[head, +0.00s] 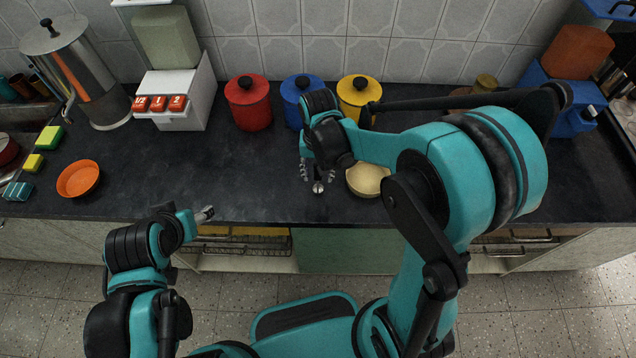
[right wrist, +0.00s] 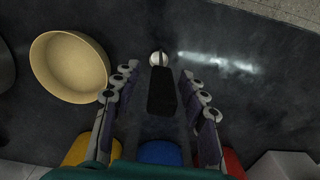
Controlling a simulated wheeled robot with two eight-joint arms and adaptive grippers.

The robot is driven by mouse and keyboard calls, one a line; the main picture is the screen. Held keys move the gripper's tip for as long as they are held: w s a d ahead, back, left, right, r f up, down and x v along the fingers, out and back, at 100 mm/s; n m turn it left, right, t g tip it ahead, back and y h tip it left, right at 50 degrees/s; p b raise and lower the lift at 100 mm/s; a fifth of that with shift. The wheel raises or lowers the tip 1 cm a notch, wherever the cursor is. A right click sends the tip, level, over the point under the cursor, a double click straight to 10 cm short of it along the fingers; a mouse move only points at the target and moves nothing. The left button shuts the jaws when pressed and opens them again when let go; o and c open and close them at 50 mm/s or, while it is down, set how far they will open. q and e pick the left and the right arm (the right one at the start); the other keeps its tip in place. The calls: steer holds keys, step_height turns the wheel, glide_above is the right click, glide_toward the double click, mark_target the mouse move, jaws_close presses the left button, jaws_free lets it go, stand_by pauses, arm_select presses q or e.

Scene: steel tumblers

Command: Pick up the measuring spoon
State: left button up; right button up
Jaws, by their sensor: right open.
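The measuring spoon has a small shiny metal bowl (right wrist: 159,59) and a black handle. It lies on the dark counter, and its bowl also shows in the head view as a small silver spot (head: 318,188). My right gripper (head: 318,174) is open above the counter, pointing down. In the right wrist view its fingers (right wrist: 158,78) are on either side of the spoon's handle, with nothing held. I cannot tell how high they are above it. My left gripper (head: 205,214) is near the counter's front edge, far from the spoon; its jaws are too small to read.
A cream bowl (right wrist: 70,67) stands close beside my right gripper. Red (head: 249,104), blue (head: 296,95) and yellow (head: 353,92) canisters stand behind it. An orange bowl (head: 78,179) and a steel urn (head: 82,75) are at the left. The counter between is clear.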

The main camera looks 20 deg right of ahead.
jaws_close()
steer(key=shift+r, duration=0.15)
step_height(320, 180, up, 4)
steer(key=shift+r+p, duration=0.15)
steer(key=shift+p, duration=0.95)
steer(key=d+r+p, duration=0.1)
steer(key=d+r, duration=0.2)
steer(key=d, duration=0.2)
steer(key=w+d+r+p, duration=0.1)
steer(key=d+r+p, duration=0.1)
steer(key=d, duration=0.4)
steer(key=shift+w+d+r, duration=0.25)
steer(key=shift+d+r, duration=0.05)
steer(key=shift+r, duration=0.45)
steer(key=c, duration=0.7)
jaws_free()
jaws_close()
